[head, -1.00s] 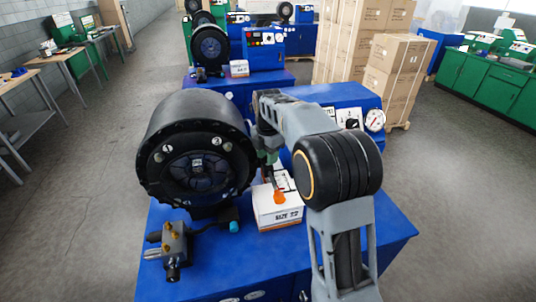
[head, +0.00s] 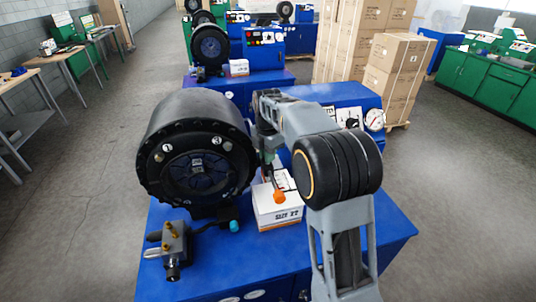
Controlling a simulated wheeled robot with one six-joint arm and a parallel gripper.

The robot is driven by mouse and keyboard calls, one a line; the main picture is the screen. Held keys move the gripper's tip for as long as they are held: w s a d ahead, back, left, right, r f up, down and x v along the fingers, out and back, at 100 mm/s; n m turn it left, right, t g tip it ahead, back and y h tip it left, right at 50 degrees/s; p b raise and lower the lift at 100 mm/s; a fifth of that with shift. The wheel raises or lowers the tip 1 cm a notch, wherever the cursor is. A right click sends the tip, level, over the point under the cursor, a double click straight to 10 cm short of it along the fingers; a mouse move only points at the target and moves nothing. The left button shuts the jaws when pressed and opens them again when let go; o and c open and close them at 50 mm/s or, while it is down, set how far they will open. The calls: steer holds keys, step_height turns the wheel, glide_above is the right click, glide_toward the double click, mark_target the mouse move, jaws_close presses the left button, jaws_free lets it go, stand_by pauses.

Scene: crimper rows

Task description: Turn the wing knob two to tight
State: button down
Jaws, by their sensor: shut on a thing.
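The black round crimper head (head: 200,115) stands on the blue machine (head: 385,235), its dark face turned toward me. Pale round marks sit near the upper rim of that face. I cannot make out which thing is wing knob two. My arm reaches over from the right, and my gripper (head: 266,150) is low at its end, close by the head's right side. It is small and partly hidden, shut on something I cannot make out. An orange ball end (head: 279,197) on a thin dark stem shows just below the gripper, in front of a white box.
The white size-labelled box (head: 278,212) stands on the machine top. A small valve block (head: 174,250) with brass fittings sits at its left front. A white dial plate (head: 350,117) and a gauge (head: 375,119) are behind my arm.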

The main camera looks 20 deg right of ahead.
steer(key=shift+m, duration=2.8)
steer(key=c, duration=1.2)
jaws_free()
steer(key=shift+o, duration=0.2)
step_height(320, 180, up, 14)
